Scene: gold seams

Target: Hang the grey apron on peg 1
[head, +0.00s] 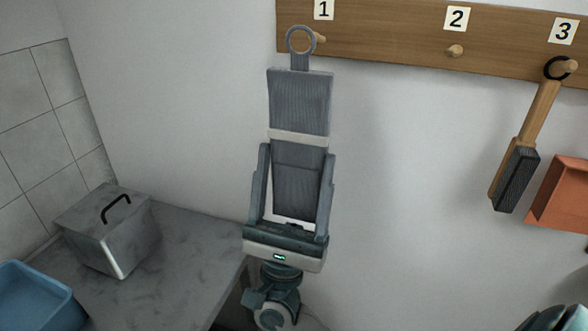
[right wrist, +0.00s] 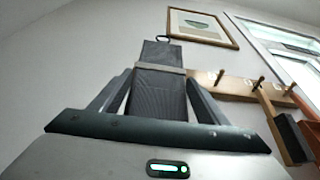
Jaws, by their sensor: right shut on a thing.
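The grey apron (head: 300,105), a folded ribbed panel with a light band and a ring (head: 301,40) on top, stands upright in my right gripper (head: 298,155). Its fingers flank the lower part and are shut on it. In the head view the ring overlaps the left side of peg 1 (head: 319,37), below the label "1". In the right wrist view the apron (right wrist: 158,90) rises between the fingers, and its ring (right wrist: 163,38) appears left of the peg board, apart from the pegs.
The wooden board (head: 390,40) also bears empty peg 2 (head: 455,50) and peg 3 (head: 570,66), where a brush (head: 525,150) hangs. An orange container (head: 562,195) is at right. A grey lidded box (head: 105,235) and blue bin (head: 35,300) are at lower left.

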